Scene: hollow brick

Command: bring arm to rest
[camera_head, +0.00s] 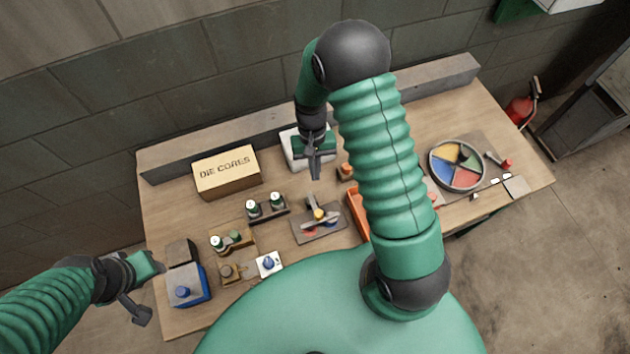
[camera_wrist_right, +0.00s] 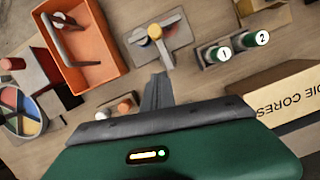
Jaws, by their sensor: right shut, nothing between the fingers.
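My right arm reaches forward over the table and bends down at a black elbow. My right gripper (camera_head: 315,165) points down above the back middle of the table, shut and empty. Its closed fingers also show in the right wrist view (camera_wrist_right: 160,92), apart from the things below. My left gripper (camera_head: 138,308) is at the lower left, beside the table's left edge and near a blue box (camera_head: 188,288). I cannot tell whether its jaws are open or shut.
A "DIE CORES" box (camera_head: 227,172) stands at the back left. A grey plate with a lever device (camera_head: 318,222) lies mid-table. An orange tray (camera_wrist_right: 83,45) is partly hidden by my arm in the head view. A round coloured dish (camera_head: 456,164) stands at the right.

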